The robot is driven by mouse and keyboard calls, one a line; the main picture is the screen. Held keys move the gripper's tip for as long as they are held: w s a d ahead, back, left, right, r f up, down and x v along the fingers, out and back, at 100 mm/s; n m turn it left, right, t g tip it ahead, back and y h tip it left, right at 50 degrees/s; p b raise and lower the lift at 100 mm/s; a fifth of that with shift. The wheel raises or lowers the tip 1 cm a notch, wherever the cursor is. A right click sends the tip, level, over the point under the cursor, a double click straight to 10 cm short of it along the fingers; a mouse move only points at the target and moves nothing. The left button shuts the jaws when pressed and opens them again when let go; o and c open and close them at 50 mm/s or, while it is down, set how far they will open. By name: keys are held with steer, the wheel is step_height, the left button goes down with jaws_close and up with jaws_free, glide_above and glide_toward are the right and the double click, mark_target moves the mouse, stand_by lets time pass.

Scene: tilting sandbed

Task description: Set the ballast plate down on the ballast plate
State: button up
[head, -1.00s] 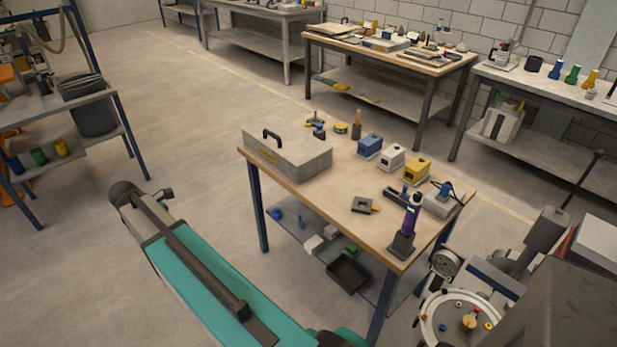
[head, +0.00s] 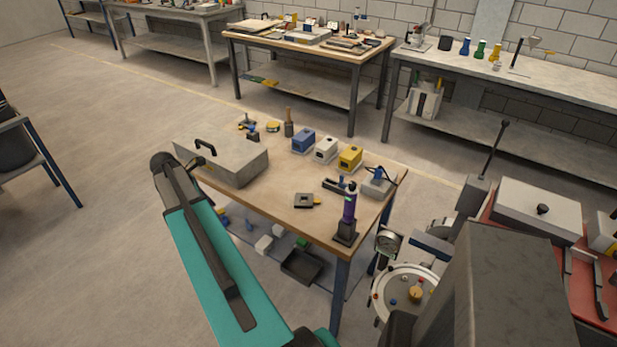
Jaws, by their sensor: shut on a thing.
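A pale grey flat plate with a black knob (head: 542,209) lies on a red-framed machine at the right. It may be a ballast plate, but I cannot tell for sure. My teal arm link reaches from the bottom middle up to a dark joint at the left of the near table. My gripper and anything held in it do not show; they are hidden or outside the picture.
The near wooden table (head: 275,206) carries a grey case (head: 228,160), blue, white and yellow boxes, and a purple upright tool (head: 349,208). A round-topped device with a gauge (head: 388,242) stands right of it. Benches line the back wall.

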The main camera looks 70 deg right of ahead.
steer(key=s+d, duration=0.4)
steer(key=s+d+r+p, duration=0.1)
steer(key=s+d, duration=0.4)
steer(key=s+d+r, duration=0.1)
steer(key=s+d, duration=0.3)
steer(key=shift+s+d+p, duration=0.3)
steer(key=shift+p, duration=0.1)
steer(key=shift+m, duration=0.4)
steer(key=s+d, duration=0.2)
steer(key=s, duration=0.2)
steer(key=s+d+r+p, duration=0.1)
steer(key=s+d, duration=0.2)
steer(key=s, duration=0.2)
steer(key=s+d, duration=0.3)
steer(key=s, duration=0.2)
steer(key=shift+r, duration=0.2)
steer(key=shift+w+p, duration=0.1)
steer(key=shift+p, duration=0.3)
steer(key=shift+f+b, duration=0.65)
steer(key=shift+f, duration=1.5)
steer(key=shift+f, duration=0.5)
steer(key=o, duration=1.2)
steer(key=shift+c, duration=0.2)
steer(key=shift+o, duration=0.4)
